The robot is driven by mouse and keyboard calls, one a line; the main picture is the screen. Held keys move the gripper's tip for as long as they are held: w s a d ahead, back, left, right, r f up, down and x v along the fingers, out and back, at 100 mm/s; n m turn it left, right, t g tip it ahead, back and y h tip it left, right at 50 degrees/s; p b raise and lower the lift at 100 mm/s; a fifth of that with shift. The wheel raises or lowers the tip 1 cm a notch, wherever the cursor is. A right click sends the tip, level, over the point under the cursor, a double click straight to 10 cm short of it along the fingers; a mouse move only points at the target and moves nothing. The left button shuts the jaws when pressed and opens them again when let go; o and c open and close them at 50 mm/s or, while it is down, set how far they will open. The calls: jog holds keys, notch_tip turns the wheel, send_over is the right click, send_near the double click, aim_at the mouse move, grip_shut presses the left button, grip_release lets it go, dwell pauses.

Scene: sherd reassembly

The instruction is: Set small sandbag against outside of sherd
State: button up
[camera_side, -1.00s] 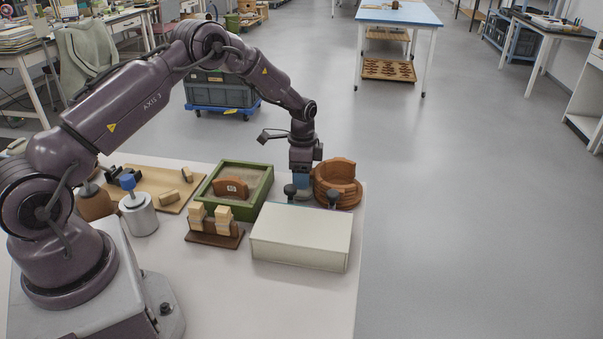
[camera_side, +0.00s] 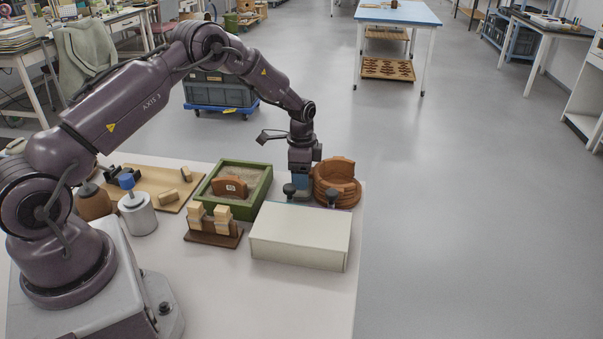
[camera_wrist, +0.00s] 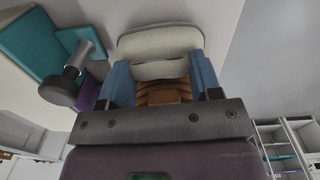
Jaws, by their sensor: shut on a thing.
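My gripper (camera_side: 300,192) points down beside the left side of a round, reddish-brown stacked vessel. A curved brown sherd (camera_side: 338,168) stands at the vessel's top. In the wrist view my gripper (camera_wrist: 163,75) has its blue fingers either side of a pale grey, rounded small sandbag (camera_wrist: 160,42), with a dark crease or gap across it. The gripper is shut on this sandbag. Brown banded clay shows between the fingers below the bag. The side view hides the bag behind the fingers and a black knob, so I cannot tell whether it touches the sherd.
To the left are a green-framed sand tray (camera_side: 262,194) with a labelled sherd (camera_side: 230,187), a rack of wooden blocks (camera_side: 213,235) and a metal canister (camera_side: 138,214).

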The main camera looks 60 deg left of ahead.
jog(key=o, duration=1)
notch_tip(320, 180, up, 12)
jog(key=s+d+r+n+t, duration=0.2)
jog(key=s+d+r, duration=0.3)
jog(key=s, duration=0.4)
jog(key=s+d+r+n+t, duration=0.2)
jog(key=s+d+r, duration=0.3)
jog(key=s+r, duration=0.3)
jog(key=s+d+r+n+t, duration=0.1)
jog(key=s+d+r+n, duration=0.3)
jog(key=s, duration=0.8)
jog(key=shift+s+d+r+t, duration=0.1)
jog(key=shift+d+r+t, duration=0.2)
jog(key=shift+r, duration=0.35)
jog(key=shift+s+d+r+t, duration=0.1)
jog(key=shift+d+r, duration=0.3)
jog(key=shift+r, duration=0.2)
